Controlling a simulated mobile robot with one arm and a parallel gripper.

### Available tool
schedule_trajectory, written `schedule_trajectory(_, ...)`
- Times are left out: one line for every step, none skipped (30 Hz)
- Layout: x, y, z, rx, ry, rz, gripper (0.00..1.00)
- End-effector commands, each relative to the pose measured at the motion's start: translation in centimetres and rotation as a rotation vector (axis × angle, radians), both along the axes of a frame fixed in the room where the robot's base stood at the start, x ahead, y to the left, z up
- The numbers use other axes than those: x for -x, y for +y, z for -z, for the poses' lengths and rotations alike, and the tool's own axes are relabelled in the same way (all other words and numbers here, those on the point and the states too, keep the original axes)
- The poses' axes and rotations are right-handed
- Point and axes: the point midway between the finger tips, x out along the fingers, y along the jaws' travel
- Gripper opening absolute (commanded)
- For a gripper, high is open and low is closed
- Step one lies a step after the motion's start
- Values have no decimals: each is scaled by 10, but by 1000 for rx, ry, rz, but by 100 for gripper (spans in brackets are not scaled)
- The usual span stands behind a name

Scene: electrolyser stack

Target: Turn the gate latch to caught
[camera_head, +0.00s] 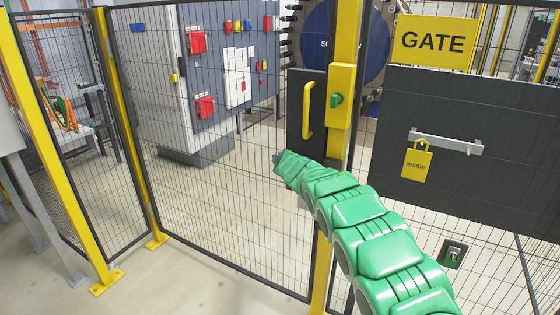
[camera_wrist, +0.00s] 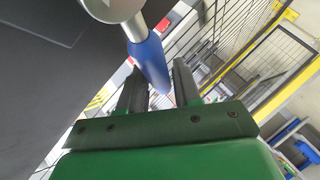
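In the wrist view, a blue lever (camera_wrist: 150,62) with a rounded grey metal hub (camera_wrist: 112,8) hangs down between the two dark fingers of my gripper (camera_wrist: 157,72). The fingers stand apart, with a gap showing on the right side of the lever; contact on the left side is unclear. I take the lever for the gate latch, but its position is not readable. In the head view, my green arm reaches up-left past the gate post (camera_head: 345,50), its end (camera_head: 282,162) below a black plate with a yellow handle (camera_head: 308,110). The lever is not seen there.
A yellow box with a green knob (camera_head: 336,99) sits on the post. Right of it are a GATE sign (camera_head: 435,42), a dark panel (camera_head: 480,100) and a yellow INSIDE tag (camera_head: 416,163) on a bar. Mesh fence (camera_head: 220,210) spans the left; grey cabinets (camera_head: 225,60) stand behind.

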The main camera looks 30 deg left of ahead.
Motion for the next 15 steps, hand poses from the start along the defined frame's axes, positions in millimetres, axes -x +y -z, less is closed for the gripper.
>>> schedule_trajectory(1, -3, -2, 1, -1, 1, 33)
schedule_trajectory(2, -4, -2, -1, 0, 2, 33)
schedule_trajectory(3, -6, -3, 0, -1, 1, 33)
schedule_trajectory(5, -6, -4, 1, -1, 1, 33)
schedule_trajectory(6, -7, -4, 1, -2, 1, 33)
schedule_trajectory(7, -10, -5, 1, -1, 3, 33)
schedule_trajectory(8, -11, -6, 1, -1, 3, 33)
schedule_trajectory(9, -12, -6, 2, -2, 3, 33)
schedule_trajectory(10, -14, -6, 3, -2, 4, 33)
schedule_trajectory(11, -16, -6, 3, -2, 6, 33)
schedule_trajectory(12, -17, -6, 4, -2, 7, 33)
schedule_trajectory(15, -17, -6, 6, -3, 4, 33)
schedule_trajectory(17, -18, -7, 6, -2, 3, 33)
schedule_trajectory(18, -19, -7, 6, -2, 3, 33)
schedule_trajectory(20, -21, -8, 5, -1, 3, 33)
